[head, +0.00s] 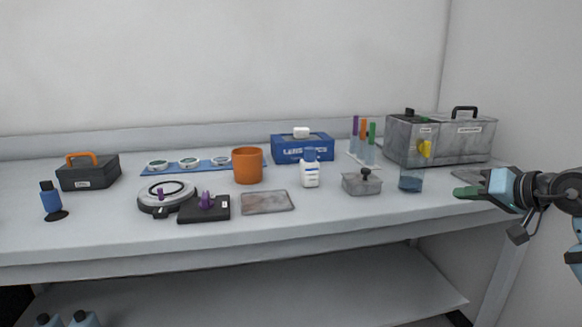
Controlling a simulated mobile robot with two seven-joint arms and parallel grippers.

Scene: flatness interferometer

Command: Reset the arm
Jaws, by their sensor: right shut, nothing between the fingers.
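My right arm comes in from the right edge in the head view. Its gripper (466,192) is shut and empty, with green fingertips pointing left over the right part of the bench (345,217). It hangs near the front edge, to the right of a glass beaker (411,181) with dark blue liquid, and apart from it. A grey flat plate (470,176) lies behind the gripper, partly hidden by it. My left gripper is not in view.
A grey metal box (460,140) with a black handle stands behind the gripper. A small lidded grey box (361,184), white bottle (310,174), orange cup (247,166), blue wipes box (290,150) and round device (152,199) stand further left. The front middle strip is clear.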

